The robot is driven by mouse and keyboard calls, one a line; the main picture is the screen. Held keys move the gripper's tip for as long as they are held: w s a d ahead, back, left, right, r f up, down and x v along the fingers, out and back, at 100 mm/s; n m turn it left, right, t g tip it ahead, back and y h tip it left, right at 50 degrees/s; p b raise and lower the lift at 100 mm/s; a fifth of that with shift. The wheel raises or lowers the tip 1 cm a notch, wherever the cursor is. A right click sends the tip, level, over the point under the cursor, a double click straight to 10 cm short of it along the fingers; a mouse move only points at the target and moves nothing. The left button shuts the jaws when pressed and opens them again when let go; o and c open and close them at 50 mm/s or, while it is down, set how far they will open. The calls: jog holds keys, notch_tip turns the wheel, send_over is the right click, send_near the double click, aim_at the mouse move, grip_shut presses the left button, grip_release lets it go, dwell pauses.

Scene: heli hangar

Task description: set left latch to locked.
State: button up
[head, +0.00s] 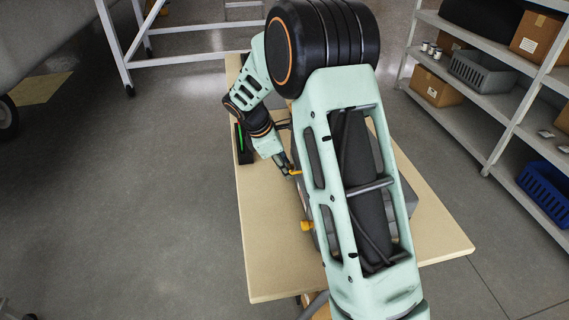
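A grey case (408,196) lies on the table, mostly hidden behind my arm. Two orange-yellow latches show along its left side: a far latch (296,172) and a near latch (306,226). Which one is the left latch, and whether either is locked, I cannot tell. My gripper (287,169) reaches down at the far latch, its dark fingers right beside or touching it. The fingers are too small to tell whether they are open or shut on it. The near latch is clear of my gripper.
The wooden table (268,262) has bare room at its left and front. A black device with a green strip (240,140) stands at its left edge near my wrist. A shelf (491,108) with boxes and bins stands at right; a white frame (180,58) stands behind.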

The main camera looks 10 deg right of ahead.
jog(key=shift+o, duration=0.4)
jog(key=shift+w, duration=0.1)
jog(key=shift+a+r, duration=0.15)
jog(key=shift+r, duration=0.2)
jog(key=v, duration=1.1)
jog(key=shift+s+a, duration=0.1)
jog(key=shift+s, duration=0.1)
